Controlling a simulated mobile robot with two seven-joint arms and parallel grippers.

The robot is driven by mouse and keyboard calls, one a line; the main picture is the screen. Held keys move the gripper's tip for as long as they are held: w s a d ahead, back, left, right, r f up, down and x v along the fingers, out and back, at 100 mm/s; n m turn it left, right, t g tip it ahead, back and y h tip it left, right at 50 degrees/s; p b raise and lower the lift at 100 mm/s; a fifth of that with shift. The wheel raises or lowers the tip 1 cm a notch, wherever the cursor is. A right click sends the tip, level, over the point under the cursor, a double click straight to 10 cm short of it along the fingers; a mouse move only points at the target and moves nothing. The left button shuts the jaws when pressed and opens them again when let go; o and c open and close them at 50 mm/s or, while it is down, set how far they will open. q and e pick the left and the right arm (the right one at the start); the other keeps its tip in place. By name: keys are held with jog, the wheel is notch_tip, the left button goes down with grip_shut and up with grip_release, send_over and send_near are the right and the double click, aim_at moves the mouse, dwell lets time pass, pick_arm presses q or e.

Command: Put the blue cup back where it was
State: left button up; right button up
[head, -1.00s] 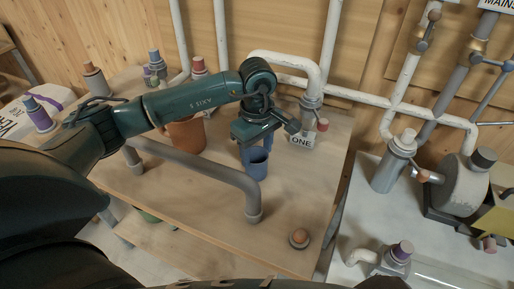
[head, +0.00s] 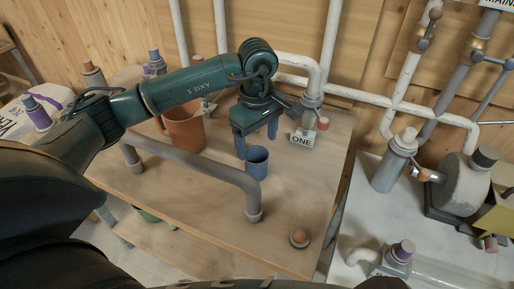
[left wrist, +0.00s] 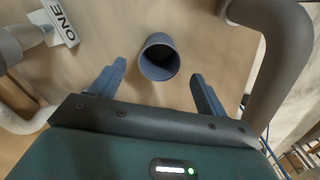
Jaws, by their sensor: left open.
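The blue cup (head: 257,168) stands upright on the wooden bench top, its open mouth facing up, between the grey bent pipe rail and the "ONE" sign. It also shows in the left wrist view (left wrist: 159,62), beyond the fingertips and between their lines. My right gripper is not in view.
A grey pipe rail (head: 200,159) runs in front of the cup. The "ONE" sign (head: 302,138) and a valve pipe stand behind right. An orange-brown jug (head: 185,130) is left, under my arm. A round knob (head: 299,238) sits near the front corner. The bench between is clear.

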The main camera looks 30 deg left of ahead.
aim_at(257, 155)
pick_arm(q)
notch_tip(257, 155, up, 9)
jog(key=b, duration=0.1)
jog(key=shift+f, duration=0.15)
dwell(0.5)
